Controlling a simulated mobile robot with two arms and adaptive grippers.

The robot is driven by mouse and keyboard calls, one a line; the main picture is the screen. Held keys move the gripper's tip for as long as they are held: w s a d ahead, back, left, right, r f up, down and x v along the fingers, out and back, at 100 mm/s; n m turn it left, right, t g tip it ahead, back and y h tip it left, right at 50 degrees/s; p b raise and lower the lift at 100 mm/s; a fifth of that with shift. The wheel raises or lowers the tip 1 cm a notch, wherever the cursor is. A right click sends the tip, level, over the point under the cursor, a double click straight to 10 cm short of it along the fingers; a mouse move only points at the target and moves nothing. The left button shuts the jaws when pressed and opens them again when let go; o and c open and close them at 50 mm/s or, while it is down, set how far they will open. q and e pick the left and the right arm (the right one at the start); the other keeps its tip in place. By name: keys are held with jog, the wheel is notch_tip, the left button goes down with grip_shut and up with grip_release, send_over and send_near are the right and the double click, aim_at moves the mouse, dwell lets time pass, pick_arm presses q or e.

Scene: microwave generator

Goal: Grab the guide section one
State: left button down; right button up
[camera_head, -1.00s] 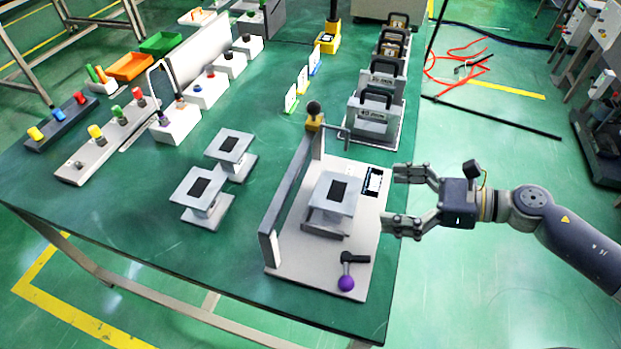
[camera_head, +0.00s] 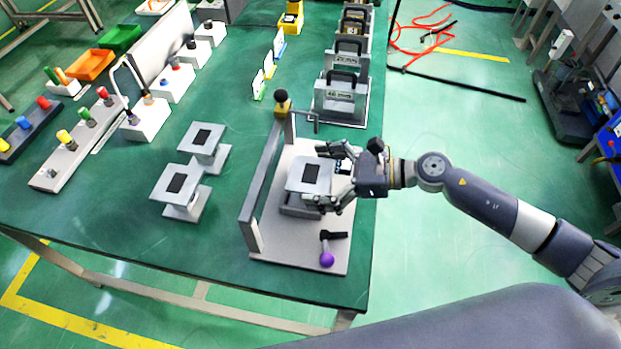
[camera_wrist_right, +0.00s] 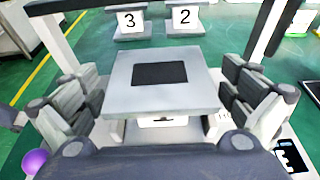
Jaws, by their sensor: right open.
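A grey guide section with a black rectangle on its top (camera_head: 298,184) stands on the fixture plate (camera_head: 290,255). Its front number is not readable, but the other two sections read 3 and 2. My right gripper (camera_head: 328,177) is open, with its fingers on either side of this section. In the right wrist view the section (camera_wrist_right: 125,100) sits between the spread pads, with gaps visible on both sides. My left gripper is not in view.
Guide sections marked 3 (camera_wrist_right: 128,20) and 2 (camera_wrist_right: 186,16) stand on the green table left of the fixture. The fixture has a grey upright bar (camera_head: 262,185) and a purple-knobbed lever (camera_head: 327,259). Handled grey blocks (camera_head: 340,95) stand behind.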

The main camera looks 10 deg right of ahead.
jog(key=shift+w+a+f, duration=0.2)
jog(key=shift+a, duration=0.3)
jog(key=c, duration=1.4)
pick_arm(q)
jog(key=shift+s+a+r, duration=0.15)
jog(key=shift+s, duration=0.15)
pick_arm(e)
jog(key=shift+c, duration=0.2)
jog(key=shift+r, duration=0.1)
jog(key=shift+r, duration=0.75)
jog(key=shift+s+r, duration=0.2)
jog(key=shift+r, duration=0.75)
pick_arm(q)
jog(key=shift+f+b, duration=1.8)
pick_arm(e)
jog(key=s+d+r, duration=0.1)
jog(key=s, duration=1.4)
jog(key=shift+s+d+r, duration=0.2)
jog(key=shift+d, duration=0.1)
